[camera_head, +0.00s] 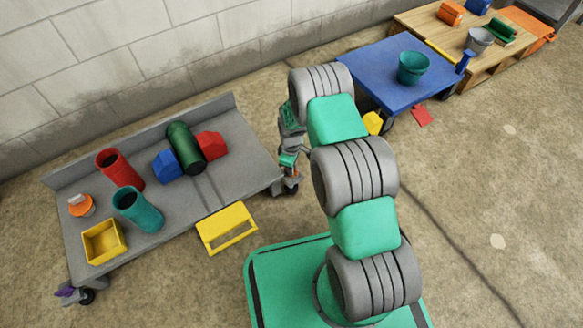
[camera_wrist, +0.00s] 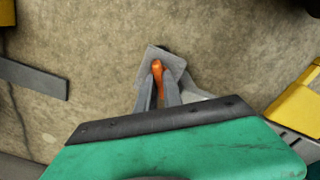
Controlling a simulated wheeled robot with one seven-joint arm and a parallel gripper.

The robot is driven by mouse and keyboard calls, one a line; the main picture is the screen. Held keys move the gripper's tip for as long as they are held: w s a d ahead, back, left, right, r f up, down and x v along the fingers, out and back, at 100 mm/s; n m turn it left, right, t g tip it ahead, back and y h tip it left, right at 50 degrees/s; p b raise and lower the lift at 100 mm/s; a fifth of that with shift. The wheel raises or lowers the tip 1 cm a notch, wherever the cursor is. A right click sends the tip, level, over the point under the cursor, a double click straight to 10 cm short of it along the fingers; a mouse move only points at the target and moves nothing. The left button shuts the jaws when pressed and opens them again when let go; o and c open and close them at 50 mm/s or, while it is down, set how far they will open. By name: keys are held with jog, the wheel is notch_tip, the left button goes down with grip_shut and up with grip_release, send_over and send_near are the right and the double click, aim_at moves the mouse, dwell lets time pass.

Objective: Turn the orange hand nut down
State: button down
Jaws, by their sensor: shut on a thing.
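The orange hand nut (camera_wrist: 157,69) shows in the wrist view as a small upright orange piece at a pale grey plate (camera_wrist: 165,54). My gripper (camera_wrist: 158,85) is shut on it, with one grey finger on each side. The fingers hide part of the nut, and its thread is not visible. In the head view my gripper (camera_head: 288,163) is small and partly hidden by my arm, beside the right end of the grey cart (camera_head: 225,195). The nut cannot be made out clearly there.
The cart holds red (camera_head: 120,168), teal (camera_head: 138,210) and dark green (camera_head: 186,147) cylinders, a yellow bin (camera_head: 104,242) and an orange-and-white item (camera_head: 81,205). A yellow frame (camera_head: 227,228) is at its front edge. A blue table (camera_head: 385,75) stands behind my arm. Floor at right is open.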

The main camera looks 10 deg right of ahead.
jog(key=m, duration=0.3)
jog(key=shift+m, duration=2.1)
jog(key=c, duration=1.5)
grip_release()
notch_tip(320, 180, up, 8)
jog(key=p, duration=0.3)
jog(key=shift+f, duration=0.1)
